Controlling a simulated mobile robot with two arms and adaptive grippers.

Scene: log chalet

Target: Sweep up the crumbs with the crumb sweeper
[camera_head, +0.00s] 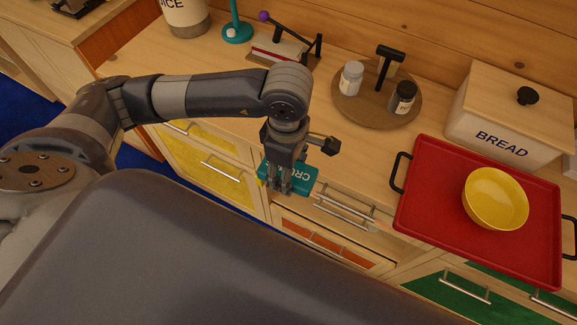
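A teal block with white letters starting "CRU", which I take as the crumb sweeper (300,177), is at the counter's front edge in the head view. My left gripper (278,187) points down at it, with its fingers at the block's left part, and looks shut on it. The gripper hides part of the block. I cannot tell whether the block touches the counter (345,195). No crumbs can be made out. My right gripper is not in view.
A red tray (425,205) with a yellow bowl (495,198) is at the right, before a bread box (510,120). A round wooden stand (375,115) holds two jars. A purple-knobbed device (280,48) and teal stand (237,32) are behind my arm. Drawers lie below the counter.

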